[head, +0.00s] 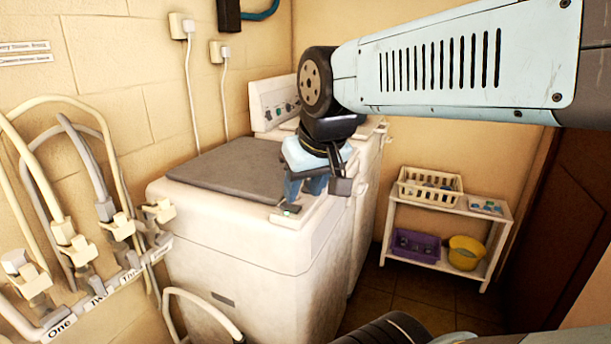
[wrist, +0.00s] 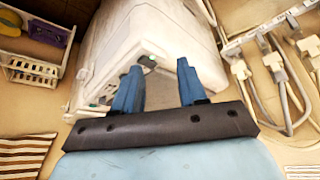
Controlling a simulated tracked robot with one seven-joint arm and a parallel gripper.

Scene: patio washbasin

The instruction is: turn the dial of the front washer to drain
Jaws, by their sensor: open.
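The front washer (head: 245,239) is a white top-loading machine with a grey lid, against the tiled wall; it also shows in the wrist view (wrist: 200,32). A small dark control patch (head: 290,210) lies on its top edge, just below my gripper. In the wrist view a small patch (wrist: 148,61) shows by the left finger; I cannot make out the dial's marks or setting. My gripper (head: 303,192) points down over this edge. Its blue fingers (wrist: 160,68) are apart with nothing held between them. Contact with the dial cannot be told.
A second washer with a raised knob panel (head: 274,104) stands behind. Hose taps on a labelled rail (head: 95,292) are at the left. A white shelf (head: 447,215) with a cream basket, a purple basket (head: 416,246) and a yellow bucket (head: 466,252) stands at right. Floor between is open.

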